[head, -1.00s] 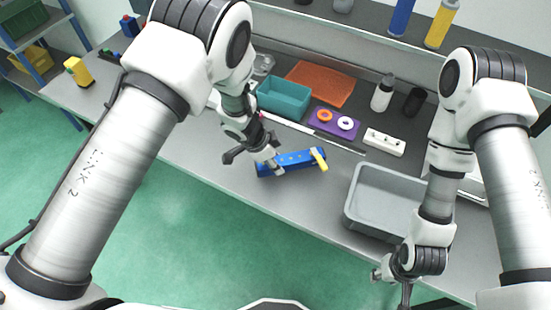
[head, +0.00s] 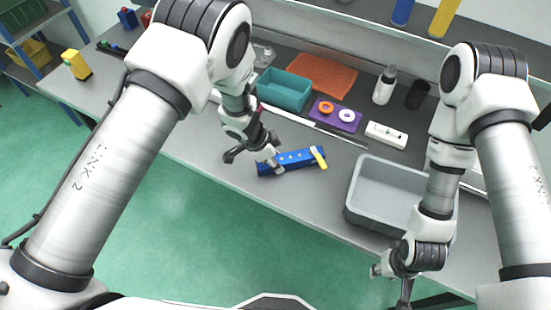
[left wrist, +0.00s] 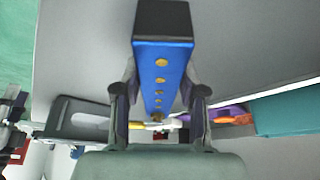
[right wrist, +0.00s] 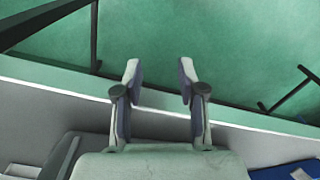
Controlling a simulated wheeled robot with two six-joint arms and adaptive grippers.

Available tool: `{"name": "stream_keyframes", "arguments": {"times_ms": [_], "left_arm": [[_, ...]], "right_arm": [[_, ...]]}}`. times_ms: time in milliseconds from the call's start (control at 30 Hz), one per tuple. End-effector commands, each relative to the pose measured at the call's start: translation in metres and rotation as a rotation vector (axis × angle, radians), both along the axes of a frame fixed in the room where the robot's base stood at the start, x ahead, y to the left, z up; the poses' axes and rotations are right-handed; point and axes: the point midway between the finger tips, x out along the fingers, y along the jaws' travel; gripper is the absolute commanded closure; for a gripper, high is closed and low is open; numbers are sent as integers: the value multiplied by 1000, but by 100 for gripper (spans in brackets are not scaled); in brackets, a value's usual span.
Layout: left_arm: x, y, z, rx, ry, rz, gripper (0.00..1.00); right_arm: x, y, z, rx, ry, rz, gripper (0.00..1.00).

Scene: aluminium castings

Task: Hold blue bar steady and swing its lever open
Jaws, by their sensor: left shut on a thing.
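The blue bar (head: 297,159) lies on the grey bench near its front edge, with gold dots along its top. Its yellow lever (head: 319,157) sits at the right end, lying across the bar. My left gripper (head: 270,164) is shut on the bar near its left end. In the left wrist view the blue bar (left wrist: 162,75) runs between the two fingers, its black end towards the top; the lever is partly hidden beyond. My right gripper (right wrist: 160,85) is open and empty, over the bench's front edge, apart from the bar. In the head view its fingers are partly cut off.
A grey bin (head: 364,190) stands right of the bar. Bare bench lies around the bar.

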Motion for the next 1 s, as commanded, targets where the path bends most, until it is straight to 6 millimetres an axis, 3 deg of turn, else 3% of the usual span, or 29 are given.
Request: {"name": "stream_keyframes", "arguments": {"times_ms": [600, 633, 733, 867, 1000], "left_arm": [[0, 0, 0, -1, 0, 0, 98], [0, 0, 0, 0, 0, 0, 98], [0, 0, 0, 0, 0, 0, 98], [0, 0, 0, 0, 0, 0, 98], [0, 0, 0, 0, 0, 0, 98]], "right_arm": [[0, 0, 5, 0, 0, 0, 60], [0, 0, 5, 0, 0, 0, 64], [3, 3, 6, 10, -4, 10, 99], [19, 26, 10, 82, -28, 92, 100], [43, 72, 24, 213, -41, 299, 100]]}}
